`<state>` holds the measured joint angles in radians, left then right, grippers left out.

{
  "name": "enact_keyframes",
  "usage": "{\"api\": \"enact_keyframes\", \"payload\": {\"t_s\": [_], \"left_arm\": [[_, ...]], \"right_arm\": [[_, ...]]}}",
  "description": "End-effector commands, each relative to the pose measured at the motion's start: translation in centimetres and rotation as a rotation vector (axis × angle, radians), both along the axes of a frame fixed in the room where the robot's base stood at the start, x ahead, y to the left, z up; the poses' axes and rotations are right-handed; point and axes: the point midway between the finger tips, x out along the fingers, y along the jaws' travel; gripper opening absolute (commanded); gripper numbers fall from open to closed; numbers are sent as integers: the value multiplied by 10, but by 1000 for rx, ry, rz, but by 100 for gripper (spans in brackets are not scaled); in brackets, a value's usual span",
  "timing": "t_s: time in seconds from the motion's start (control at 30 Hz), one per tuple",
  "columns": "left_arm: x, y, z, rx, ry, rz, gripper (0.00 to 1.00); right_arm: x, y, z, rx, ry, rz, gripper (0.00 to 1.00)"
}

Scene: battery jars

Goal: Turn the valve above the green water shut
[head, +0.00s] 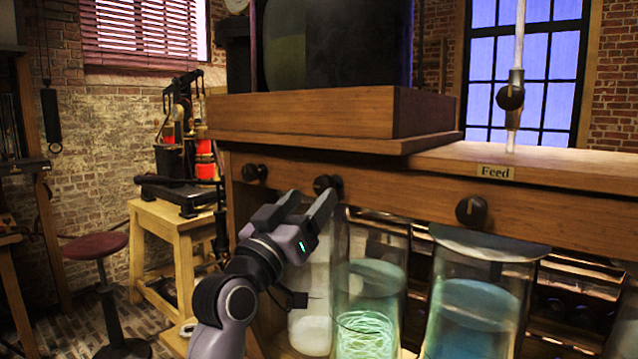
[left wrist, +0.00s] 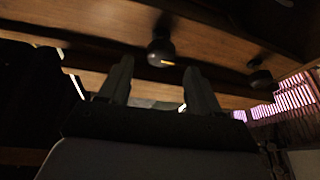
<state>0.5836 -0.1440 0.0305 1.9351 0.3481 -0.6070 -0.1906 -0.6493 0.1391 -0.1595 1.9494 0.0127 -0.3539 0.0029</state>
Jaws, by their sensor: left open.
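The green water stands in a tall glass jar (head: 368,285) under the wooden beam in the head view. A dark round valve knob (head: 327,184) on the beam's front face is above and slightly left of this jar, partly hidden by my finger. My left gripper (head: 312,196) is open and empty, with its fingertips close to this knob. In the left wrist view a dark knob (left wrist: 160,51) with a pale horizontal mark shows just beyond and between the fingertips (left wrist: 157,70). Contact cannot be told. My right gripper is not in view.
A blue-water jar (head: 472,315) stands to the right under another knob (head: 471,210). A pale jar (head: 312,310) stands left of the green one. A third knob (head: 254,172) is at the left. A "Feed" label (head: 495,172) is on the beam. A stool (head: 95,246) stands far left.

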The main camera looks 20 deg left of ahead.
Motion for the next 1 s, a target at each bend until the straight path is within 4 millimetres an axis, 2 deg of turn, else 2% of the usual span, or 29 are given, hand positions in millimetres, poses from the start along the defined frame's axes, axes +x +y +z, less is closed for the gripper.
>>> {"api": "enact_keyframes", "payload": {"t_s": [0.2,0.4,0.8,0.87,0.9,0.97,1.0], "left_arm": [[27,-6,13,0,2,-2,63],[43,-10,19,0,1,-1,63],[48,-11,20,1,1,-1,63],[48,-11,20,1,1,-1,47],[48,-11,20,1,1,-1,34],[48,-11,20,1,1,-1,14],[48,-11,20,1,1,-1,10]], "right_arm": [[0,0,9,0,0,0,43],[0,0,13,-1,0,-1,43],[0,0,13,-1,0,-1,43],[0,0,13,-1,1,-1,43],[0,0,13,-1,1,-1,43],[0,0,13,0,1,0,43],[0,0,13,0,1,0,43]]}}
